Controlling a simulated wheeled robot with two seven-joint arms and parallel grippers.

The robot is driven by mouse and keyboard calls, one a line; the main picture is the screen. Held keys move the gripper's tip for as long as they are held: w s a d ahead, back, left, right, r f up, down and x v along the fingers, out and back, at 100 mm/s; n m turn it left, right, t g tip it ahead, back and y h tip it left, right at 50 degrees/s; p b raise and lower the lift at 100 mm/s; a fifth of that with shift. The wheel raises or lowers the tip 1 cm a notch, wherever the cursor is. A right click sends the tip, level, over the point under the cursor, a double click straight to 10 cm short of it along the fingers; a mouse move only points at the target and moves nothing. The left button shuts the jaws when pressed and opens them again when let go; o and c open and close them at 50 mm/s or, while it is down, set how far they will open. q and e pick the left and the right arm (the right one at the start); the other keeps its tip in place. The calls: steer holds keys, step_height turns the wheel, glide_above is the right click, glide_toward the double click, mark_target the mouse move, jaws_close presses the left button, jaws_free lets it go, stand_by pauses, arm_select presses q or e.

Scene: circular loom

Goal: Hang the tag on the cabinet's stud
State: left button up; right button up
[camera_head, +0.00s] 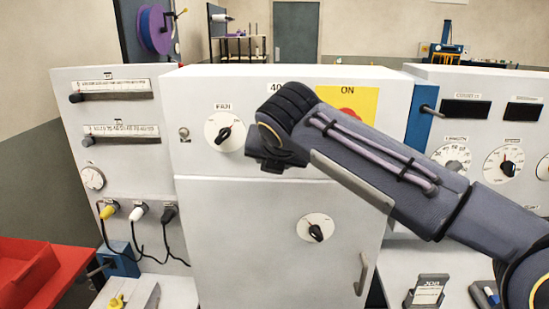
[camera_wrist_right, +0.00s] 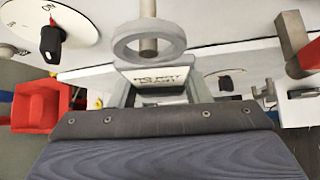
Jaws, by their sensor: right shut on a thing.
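The tag is a pale plate with dark lettering (camera_wrist_right: 160,80) and a thick grey ring (camera_wrist_right: 120,47) at its top, seen in the right wrist view. My right gripper (camera_wrist_right: 160,95) is shut on the plate. The stud (camera_wrist_right: 148,46) is a brownish peg from the cabinet face. Its end shows within the ring's opening; I cannot tell whether it passes through the ring. In the head view my right gripper (camera_head: 275,158) is before the white cabinet's (camera_head: 255,240) upper front, and the tag and stud are hidden. My left gripper is not in view.
A black-knobbed dial (camera_head: 224,131) is just left of my gripper, and another dial (camera_head: 315,228) is below. My forearm partly covers a yellow ON plate (camera_head: 365,98). A door handle (camera_head: 361,274) is lower right. A red bin (camera_head: 35,272) stands at far left.

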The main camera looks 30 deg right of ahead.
steer(key=shift+w+d+r, duration=0.1)
steer(key=shift+w+d, duration=0.05)
steer(key=shift+w, duration=0.05)
steer(key=shift+f, duration=0.35)
steer(key=o, duration=1.1)
steer(key=shift+o, duration=0.2)
steer(key=shift+s+r+p, duration=0.1)
steer(key=shift+p, duration=0.2)
steer(key=f+p+v, duration=0.1)
steer(key=p+v, duration=0.2)
steer(key=v, duration=0.5)
steer(key=shift+s+a+p, duration=0.3)
steer(key=shift+s+a, duration=0.15)
steer(key=shift+s, duration=0.05)
steer(key=shift+r, duration=0.1)
